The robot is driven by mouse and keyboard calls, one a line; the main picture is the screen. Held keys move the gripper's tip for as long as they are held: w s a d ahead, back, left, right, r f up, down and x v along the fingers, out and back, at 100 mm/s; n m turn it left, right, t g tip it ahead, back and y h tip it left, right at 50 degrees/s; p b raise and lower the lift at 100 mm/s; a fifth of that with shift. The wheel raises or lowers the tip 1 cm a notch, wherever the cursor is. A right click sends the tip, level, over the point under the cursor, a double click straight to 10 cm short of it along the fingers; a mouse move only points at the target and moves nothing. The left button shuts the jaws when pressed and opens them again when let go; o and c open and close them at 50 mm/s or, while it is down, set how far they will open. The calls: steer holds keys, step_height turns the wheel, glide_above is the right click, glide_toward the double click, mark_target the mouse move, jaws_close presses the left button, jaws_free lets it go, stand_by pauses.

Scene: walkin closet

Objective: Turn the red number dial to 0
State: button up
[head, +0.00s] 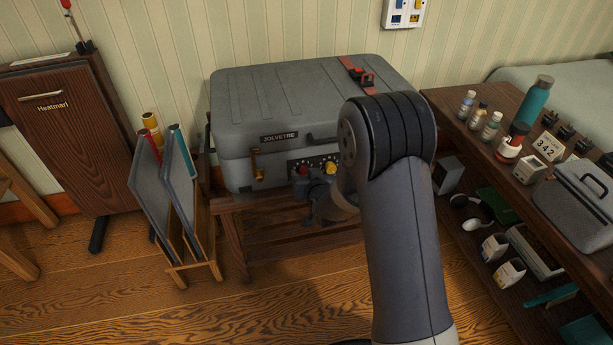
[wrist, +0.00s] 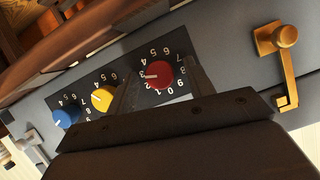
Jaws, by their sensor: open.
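The red number dial (wrist: 160,73) sits on a black plate on the front of a grey case (head: 262,145). In the wrist view its white pointer line points left, near the 3; the 0 is at the lower side. My gripper (wrist: 160,84) is open, with one finger on each side of the red dial. I cannot tell whether the fingers touch it. In the head view the red dial (head: 302,170) shows just above my gripper (head: 309,188), which partly hides the panel. A yellow dial (wrist: 103,98) and a blue dial (wrist: 65,118) are in the same row.
A brass latch (wrist: 286,65) is right of the red dial in the wrist view. The case stands on a low wooden bench (head: 235,230). A shelf at right holds bottles, a small grey case (head: 580,195) and a card reading 342 (head: 546,145). A folder rack (head: 195,270) stands left.

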steer(key=shift+c, duration=0.2)
steer(key=c, duration=0.9)
steer(key=n+t+h, duration=0.2)
steer(key=n, duration=0.3)
steer(key=n+t+h+b, duration=0.1)
steer(key=n+h, duration=0.1)
steer(key=n, duration=0.4)
steer(key=f+n+t+h, duration=0.1)
steer(key=n+t+h, duration=0.1)
steer(key=n, duration=0.3)
steer(key=shift+s+a+t+b, duration=0.15)
steer(key=shift+a+t+b, duration=0.15)
steer(key=shift+a, duration=0.05)
steer(key=shift+n, duration=0.3)
stand_by(0.4)
